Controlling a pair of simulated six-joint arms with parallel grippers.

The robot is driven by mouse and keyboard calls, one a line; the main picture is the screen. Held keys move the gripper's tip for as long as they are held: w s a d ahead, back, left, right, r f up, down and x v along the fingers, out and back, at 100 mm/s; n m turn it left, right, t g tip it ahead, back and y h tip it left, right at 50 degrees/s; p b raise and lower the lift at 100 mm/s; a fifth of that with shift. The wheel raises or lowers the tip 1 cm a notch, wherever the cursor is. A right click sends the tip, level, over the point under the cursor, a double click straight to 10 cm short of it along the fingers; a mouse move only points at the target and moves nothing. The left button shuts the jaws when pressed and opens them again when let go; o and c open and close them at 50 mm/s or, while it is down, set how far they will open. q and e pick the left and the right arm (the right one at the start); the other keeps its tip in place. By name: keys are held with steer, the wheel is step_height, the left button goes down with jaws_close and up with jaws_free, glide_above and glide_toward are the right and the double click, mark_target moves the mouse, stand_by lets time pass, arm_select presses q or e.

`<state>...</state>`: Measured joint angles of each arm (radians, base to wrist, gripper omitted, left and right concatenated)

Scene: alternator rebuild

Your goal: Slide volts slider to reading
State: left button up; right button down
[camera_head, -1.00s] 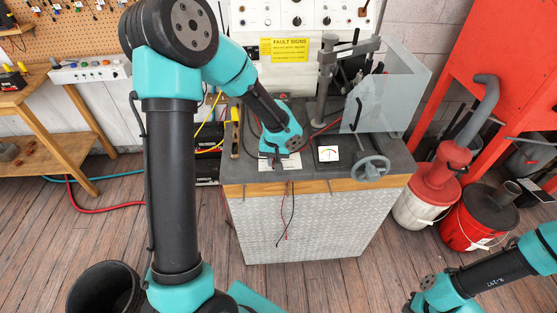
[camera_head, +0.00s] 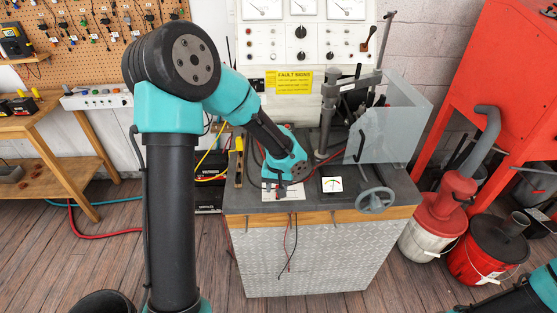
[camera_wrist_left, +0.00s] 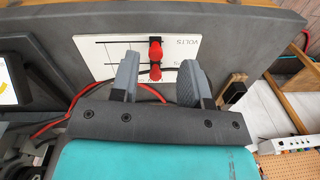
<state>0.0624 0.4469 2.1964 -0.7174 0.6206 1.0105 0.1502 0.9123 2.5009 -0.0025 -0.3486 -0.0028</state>
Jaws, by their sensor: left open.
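A white slider panel (camera_wrist_left: 105,58) marked VOLTS lies on the grey bench top in the left wrist view. My right gripper is out of view.
A handwheel (camera_head: 375,201) and a clear shield (camera_head: 388,120) stand at the right of the bench (camera_head: 310,207). A yellow-handled tool (camera_head: 239,160) is at its left edge. Red and black leads hang over the front and run by the panel.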

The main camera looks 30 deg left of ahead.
arm_select(q)
step_height(320, 180, up, 16)
steer(key=shift+w+d+f, duration=0.15)
steer(key=shift+d+f, duration=0.1)
steer(key=shift+d, duration=0.05)
stand_by(0.4)
